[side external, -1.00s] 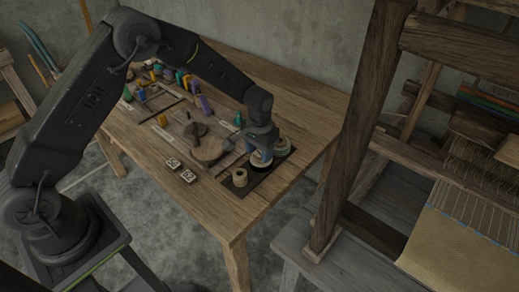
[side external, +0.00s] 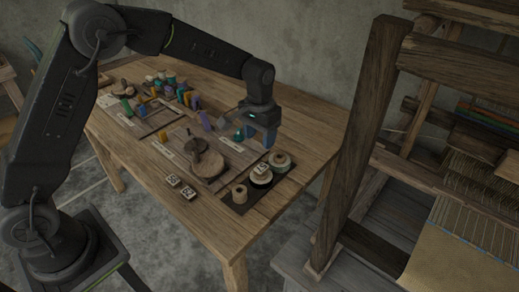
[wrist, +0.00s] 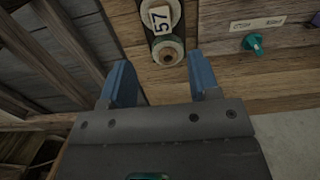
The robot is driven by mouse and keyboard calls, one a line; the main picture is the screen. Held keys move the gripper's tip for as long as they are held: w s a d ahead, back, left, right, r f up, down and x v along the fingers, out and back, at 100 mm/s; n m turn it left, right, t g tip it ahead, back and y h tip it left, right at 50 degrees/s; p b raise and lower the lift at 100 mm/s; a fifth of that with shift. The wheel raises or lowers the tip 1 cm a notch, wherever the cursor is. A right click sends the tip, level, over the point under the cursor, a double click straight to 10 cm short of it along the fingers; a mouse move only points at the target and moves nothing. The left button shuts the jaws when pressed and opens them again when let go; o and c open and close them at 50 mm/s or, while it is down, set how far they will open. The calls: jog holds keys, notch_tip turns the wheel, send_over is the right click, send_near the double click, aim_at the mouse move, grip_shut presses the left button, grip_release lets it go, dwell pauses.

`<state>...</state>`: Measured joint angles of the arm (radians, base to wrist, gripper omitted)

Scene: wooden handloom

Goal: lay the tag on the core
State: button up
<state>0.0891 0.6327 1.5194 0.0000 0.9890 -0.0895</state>
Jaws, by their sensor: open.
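A pale tag (side external: 261,168) lies on top of the middle spool, the core (side external: 261,180), on a dark mat (side external: 235,209). In the wrist view the tag (wrist: 160,20) shows the number 57, with the farthest spool's round end (wrist: 168,50) just below it. I cannot tell whether the tag is fully flat. Two more pale tags (side external: 173,181) (side external: 188,193) lie on the table to the left. My gripper (side external: 261,146) is open and empty, above and behind the spools, touching none of them. Its blue fingers also show in the wrist view (wrist: 160,68).
A small tan spool (side external: 240,194) stands at the mat's near end. A round wooden piece (side external: 209,166) lies left of the mat. A teal piece (side external: 238,136) stands left of my gripper. Several coloured pieces fill the table's back left. The loom (side external: 352,140) stands to the right.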

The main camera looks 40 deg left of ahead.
jog(key=shift+r, duration=0.8)
jog(key=s+a+r+t, duration=0.3)
jog(key=s+r, duration=1)
jog(key=s+a+t, duration=0.1)
jog(key=s+t, duration=0.1)
jog(key=s, duration=1.3)
jog(key=shift+s+a+r+t, duration=0.15)
jog(key=shift+s+r+t, duration=0.15)
jog(key=shift+r, duration=0.15)
